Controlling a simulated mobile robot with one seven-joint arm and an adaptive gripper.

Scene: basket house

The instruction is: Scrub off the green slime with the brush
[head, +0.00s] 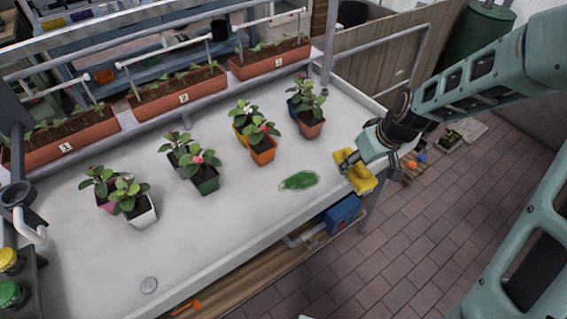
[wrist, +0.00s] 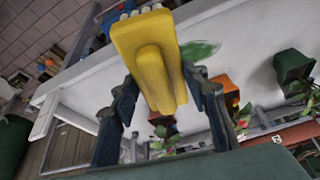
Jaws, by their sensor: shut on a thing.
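The green slime (head: 299,181) is a flat oval patch on the white table (head: 235,215), near its front edge; it also shows in the wrist view (wrist: 199,50). My gripper (head: 350,165) is shut on the yellow brush (head: 359,177). In the wrist view, the brush (wrist: 148,55) sits between the two dark fingers of my gripper (wrist: 160,95), with pale bristles at its far end. The brush is to the right of the slime in the head view, apart from it, near the table's right end. I cannot tell whether the bristles touch the table.
Several potted plants stand on the table, among them an orange pot (head: 262,152) and a green pot (head: 205,182) behind the slime. Planter boxes (head: 180,93) line the back. The table around the slime is clear.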

